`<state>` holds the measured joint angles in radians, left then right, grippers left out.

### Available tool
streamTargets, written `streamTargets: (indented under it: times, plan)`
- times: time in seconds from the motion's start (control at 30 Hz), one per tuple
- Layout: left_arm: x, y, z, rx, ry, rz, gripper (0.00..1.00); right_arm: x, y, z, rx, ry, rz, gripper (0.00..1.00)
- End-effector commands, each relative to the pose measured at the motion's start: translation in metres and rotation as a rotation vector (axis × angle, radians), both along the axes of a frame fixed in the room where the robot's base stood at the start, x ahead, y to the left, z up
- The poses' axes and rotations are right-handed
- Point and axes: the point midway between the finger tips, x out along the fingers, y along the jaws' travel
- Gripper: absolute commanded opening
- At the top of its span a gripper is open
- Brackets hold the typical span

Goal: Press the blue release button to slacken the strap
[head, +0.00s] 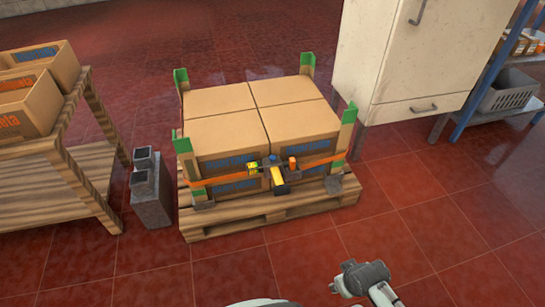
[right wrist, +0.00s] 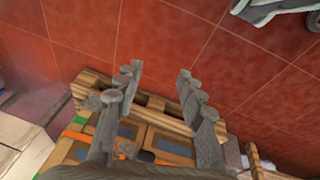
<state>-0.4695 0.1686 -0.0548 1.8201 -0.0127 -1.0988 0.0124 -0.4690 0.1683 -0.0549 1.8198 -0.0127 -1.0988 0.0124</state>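An orange strap (head: 225,184) runs around a block of cardboard boxes (head: 255,105) on a wooden pallet (head: 250,217). On its front sits a dark ratchet with a yellow handle (head: 277,177). A small blue spot, seemingly the blue release button (head: 273,158), shows at the top of the ratchet, between a yellow piece (head: 253,167) and an orange piece (head: 292,163). My right gripper (right wrist: 158,78) is open and empty in the right wrist view, with pallet and floor beyond its fingers. My right arm (head: 365,278) is in front of the pallet, apart from the ratchet. My left gripper is not in view.
Green-topped corner posts (head: 182,80) stand around the boxes. A wooden table (head: 85,165) with open boxes is at the left, beside a grey block (head: 150,190). A white cabinet (head: 405,55) and blue shelf (head: 490,75) stand behind right. The red floor (head: 450,210) in front is clear.

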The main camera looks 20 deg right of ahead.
Motion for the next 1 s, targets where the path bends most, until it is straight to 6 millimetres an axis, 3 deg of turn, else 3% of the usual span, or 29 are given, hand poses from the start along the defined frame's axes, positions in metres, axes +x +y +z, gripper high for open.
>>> streamTargets:
  times: [0.03,0.3,1.0]
  plan:
    - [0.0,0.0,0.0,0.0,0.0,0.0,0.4,0.0,0.0,0.0,0.0,0.0,0.0,0.3]
    - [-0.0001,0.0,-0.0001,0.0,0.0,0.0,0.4,-0.0001,-0.0001,0.0,0.0,0.0,0.0,0.0]
    - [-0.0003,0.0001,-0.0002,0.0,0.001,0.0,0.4,-0.0004,0.0,-0.0001,0.0,0.001,0.0,0.0]
